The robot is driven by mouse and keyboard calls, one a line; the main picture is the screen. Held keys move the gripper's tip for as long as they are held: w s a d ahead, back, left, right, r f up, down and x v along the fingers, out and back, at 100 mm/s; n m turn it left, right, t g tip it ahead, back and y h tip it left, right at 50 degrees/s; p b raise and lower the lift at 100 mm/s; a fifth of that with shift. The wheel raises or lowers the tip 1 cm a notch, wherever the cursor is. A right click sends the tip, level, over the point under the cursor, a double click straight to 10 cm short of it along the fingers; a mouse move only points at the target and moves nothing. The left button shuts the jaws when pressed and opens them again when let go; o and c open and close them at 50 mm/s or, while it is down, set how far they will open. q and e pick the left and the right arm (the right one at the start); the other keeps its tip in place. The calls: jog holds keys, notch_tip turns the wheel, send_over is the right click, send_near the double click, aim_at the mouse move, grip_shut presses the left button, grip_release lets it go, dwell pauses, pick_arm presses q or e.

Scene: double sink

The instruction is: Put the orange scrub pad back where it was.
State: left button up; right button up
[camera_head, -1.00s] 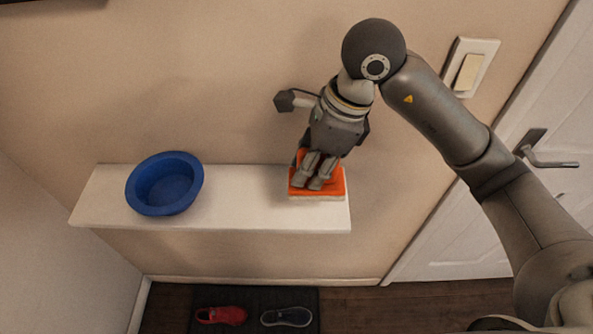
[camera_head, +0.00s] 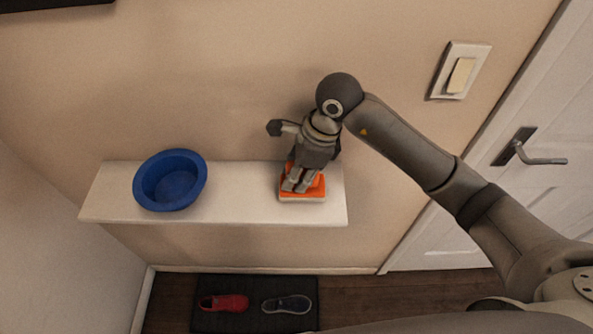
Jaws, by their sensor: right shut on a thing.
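The orange scrub pad (camera_head: 316,191) has an orange top and a pale underside. It is at the right part of a white wall shelf (camera_head: 235,205), near the front edge. My right gripper (camera_head: 296,187) comes down on it from above and is shut on it; its fingers hide the middle of the pad. Whether the pad rests on the shelf or hovers just above it, I cannot tell. My left gripper is not in view.
A blue bowl (camera_head: 170,181) stands on the left part of the shelf. The shelf between bowl and pad is clear. A light switch (camera_head: 460,73) and a door with a handle (camera_head: 535,155) are to the right. A red shoe (camera_head: 225,303) and a dark shoe (camera_head: 287,304) lie on a floor mat below.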

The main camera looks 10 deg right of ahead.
jog(key=shift+f, duration=0.15)
jog(key=o, duration=0.9)
jog(key=b+v, duration=0.3)
jog(key=v, duration=0.7)
jog(key=shift+w+r, duration=0.1)
jog(key=shift+r, duration=0.35)
jog(key=shift+d+r, duration=0.25)
jog(key=shift+r, duration=0.45)
